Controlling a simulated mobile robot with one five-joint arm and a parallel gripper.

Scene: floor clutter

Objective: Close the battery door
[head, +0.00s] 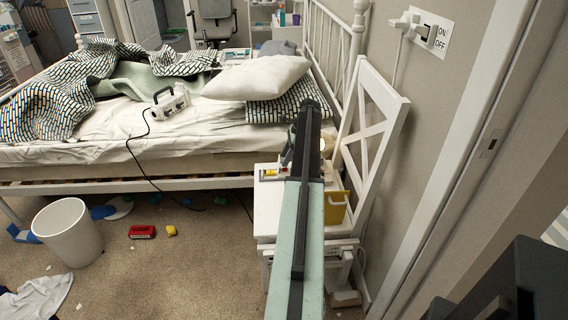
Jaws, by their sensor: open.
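A small pale device (273,173) lies on the white chair seat, left of my arm. It shows a yellow and red part, perhaps batteries in an open compartment. I cannot make out its door at this size. My arm reaches forward over the chair and covers part of the seat. My gripper (289,153) is mostly hidden behind the arm. A dark part of it shows just beyond the device, and the jaws are open. I see nothing held. Whether the gripper touches the device cannot be told.
A yellow container (336,208) stands on the white chair (268,212), right of my arm. The bed (190,135) is behind, with a corded white device (169,102). A white bin (68,232), red block (142,231) and cloth (35,298) are on the floor.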

